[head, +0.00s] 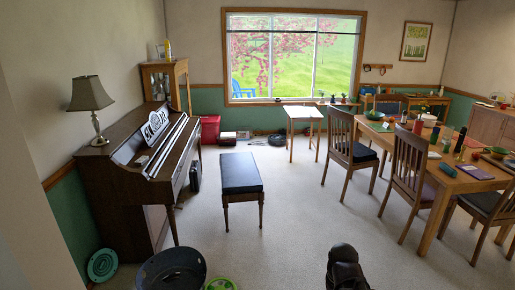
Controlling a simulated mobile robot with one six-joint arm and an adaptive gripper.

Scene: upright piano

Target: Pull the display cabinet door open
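The display cabinet (161,82) is a tall, light-wood case with glass panes. It stands against the left wall, just beyond the upright piano (130,165). Its lower part is hidden behind the piano. I see it small and at an angle, so I cannot make out a handle or tell whether its door is fully shut. A dark, rounded part of my arm shows at the bottom edge, right of centre, far from the cabinet. My gripper's fingers are not visible.
A dark-topped piano bench (241,176) stands on the carpet before the piano. A red bin (210,129) is near the cabinet. A black tub (172,270) is at the lower left. Carpet between bench and chairs is clear.

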